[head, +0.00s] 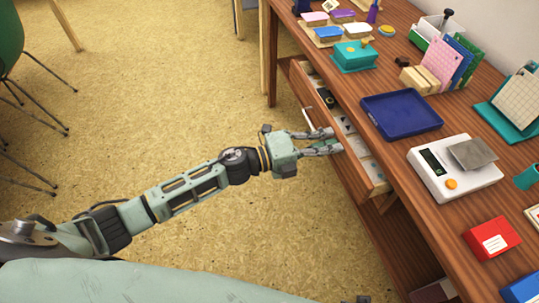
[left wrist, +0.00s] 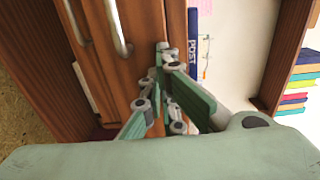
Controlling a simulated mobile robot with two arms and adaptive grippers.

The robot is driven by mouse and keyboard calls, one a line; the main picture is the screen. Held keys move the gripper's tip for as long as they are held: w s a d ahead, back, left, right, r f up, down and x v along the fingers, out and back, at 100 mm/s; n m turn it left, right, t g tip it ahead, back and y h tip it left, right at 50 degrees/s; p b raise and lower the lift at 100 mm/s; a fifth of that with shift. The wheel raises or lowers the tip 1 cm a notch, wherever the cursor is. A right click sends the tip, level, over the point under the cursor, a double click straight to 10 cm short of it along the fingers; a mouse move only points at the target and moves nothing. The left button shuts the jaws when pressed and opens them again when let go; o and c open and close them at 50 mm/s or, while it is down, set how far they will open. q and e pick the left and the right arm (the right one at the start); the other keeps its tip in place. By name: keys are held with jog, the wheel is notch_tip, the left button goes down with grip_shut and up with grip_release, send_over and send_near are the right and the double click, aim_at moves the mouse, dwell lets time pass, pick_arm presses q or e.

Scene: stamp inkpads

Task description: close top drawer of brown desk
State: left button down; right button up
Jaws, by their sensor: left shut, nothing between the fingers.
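The brown desk (head: 375,77) stands on the right in the head view. Its top drawer (head: 358,178) is pulled out toward the left, showing small items inside. The drawer's pale handle (head: 307,114) is on its front, and a curved metal handle also shows in the left wrist view (left wrist: 118,28). My left gripper (head: 338,140) is shut and empty, with its fingers over the drawer's front edge, covering part of it. I cannot tell whether they touch it. The fingers also show in the left wrist view (left wrist: 165,85). My right gripper is out of view.
On the desktop are a blue tray (head: 402,115), a white scale (head: 453,166), a teal box (head: 354,56), a red box (head: 491,238) and several inkpads at the back. Open yellowish floor (head: 180,90) lies left of the desk. A green chair (head: 10,45) is at far left.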

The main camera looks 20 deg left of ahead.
pick_arm(q)
jog(key=shift+x, duration=2.65)
